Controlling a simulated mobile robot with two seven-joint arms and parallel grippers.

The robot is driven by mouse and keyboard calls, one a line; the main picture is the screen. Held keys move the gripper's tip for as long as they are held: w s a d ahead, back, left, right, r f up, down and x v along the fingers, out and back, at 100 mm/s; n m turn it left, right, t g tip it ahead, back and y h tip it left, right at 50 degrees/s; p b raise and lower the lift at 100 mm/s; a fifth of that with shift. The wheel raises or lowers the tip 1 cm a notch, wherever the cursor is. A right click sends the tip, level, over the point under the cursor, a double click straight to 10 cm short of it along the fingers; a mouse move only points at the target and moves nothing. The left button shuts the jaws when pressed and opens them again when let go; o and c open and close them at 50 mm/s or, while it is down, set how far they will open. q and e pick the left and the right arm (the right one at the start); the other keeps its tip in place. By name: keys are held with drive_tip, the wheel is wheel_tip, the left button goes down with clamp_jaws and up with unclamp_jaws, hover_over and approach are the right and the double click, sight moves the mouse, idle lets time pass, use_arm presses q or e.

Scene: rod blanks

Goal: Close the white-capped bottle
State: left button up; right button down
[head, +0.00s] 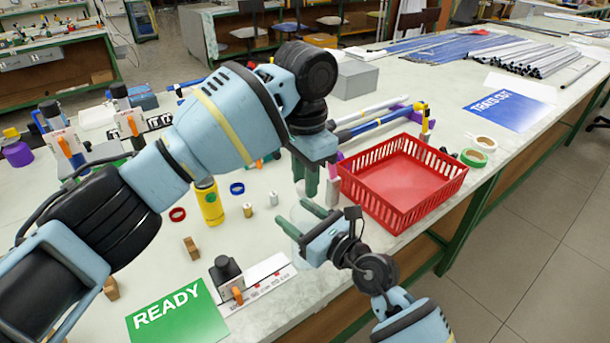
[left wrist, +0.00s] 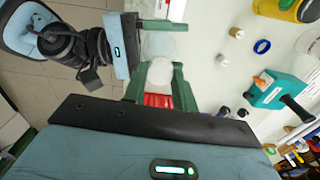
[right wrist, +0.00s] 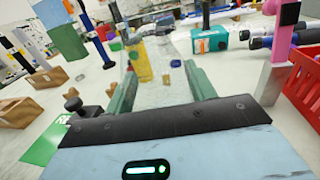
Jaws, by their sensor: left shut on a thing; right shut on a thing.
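The bottle (head: 307,213) is pale and see-through and stands on the table left of the red basket. My right gripper (head: 295,217) is shut around its body; the body also shows between the fingers in the right wrist view (right wrist: 165,88). My left gripper (head: 306,180) points down above it and is shut on the white cap (left wrist: 160,73), which shows between its fingers in the left wrist view. I cannot tell whether the cap touches the bottle's neck.
A red basket (head: 352,187) stands close on the right. A yellow bottle (head: 209,204), small metal cylinders, a blue ring (head: 237,188) and a red ring (head: 177,214) lie left. A green READY mat (head: 178,317) and a clamp (head: 228,275) are in front.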

use_arm(q)
drive_tip(key=m, duration=2.7)
drive_tip(key=o, duration=1)
wheel_tip(320, 180, up, 12)
